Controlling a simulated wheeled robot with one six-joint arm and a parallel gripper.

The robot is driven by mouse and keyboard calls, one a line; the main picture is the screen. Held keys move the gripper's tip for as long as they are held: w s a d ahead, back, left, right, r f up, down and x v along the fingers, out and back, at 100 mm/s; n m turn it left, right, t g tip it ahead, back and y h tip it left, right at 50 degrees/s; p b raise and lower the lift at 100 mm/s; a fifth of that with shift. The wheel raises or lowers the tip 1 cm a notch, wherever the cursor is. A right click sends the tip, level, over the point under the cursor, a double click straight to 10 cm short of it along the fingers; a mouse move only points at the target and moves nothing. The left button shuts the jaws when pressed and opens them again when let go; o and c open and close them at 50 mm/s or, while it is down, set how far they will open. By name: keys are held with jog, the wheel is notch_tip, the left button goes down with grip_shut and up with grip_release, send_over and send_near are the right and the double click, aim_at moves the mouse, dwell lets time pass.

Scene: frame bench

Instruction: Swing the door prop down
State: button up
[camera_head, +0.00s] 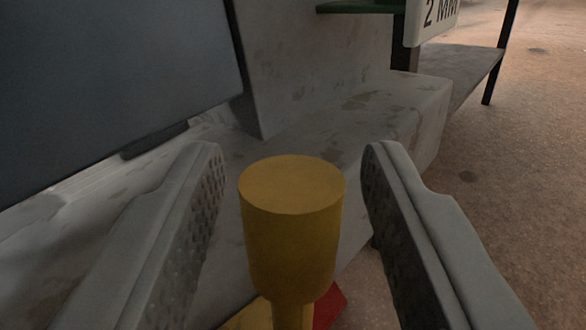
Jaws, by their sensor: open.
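A yellow cylindrical knob (291,225) stands in the lower middle of the head camera view, on a narrower yellow stem. It looks like the handle of the door prop, but the prop itself is mostly out of the picture. My gripper (293,165) is open, with one finger to the left of the knob and one to the right. Gaps show between the knob and both fingers. A large dark grey panel (110,85), perhaps the door, fills the upper left.
A stained grey block (385,105) stands behind the knob. A red piece (326,306) shows below it. A sign marked "2 MM" (432,22) and a shelf (460,72) with dark legs are at the upper right. Brown floor (520,170) lies clear to the right.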

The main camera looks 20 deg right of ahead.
grip_shut()
jog(key=shift+d, duration=0.15)
jog(key=w+d+f+m+g+y, duration=0.2)
jog(key=d+f+m+g+y, duration=0.1)
jog(key=d+m+g, duration=0.1)
jog(key=shift+d+f, duration=0.2)
jog(key=shift+d, duration=0.55)
dwell(0.3)
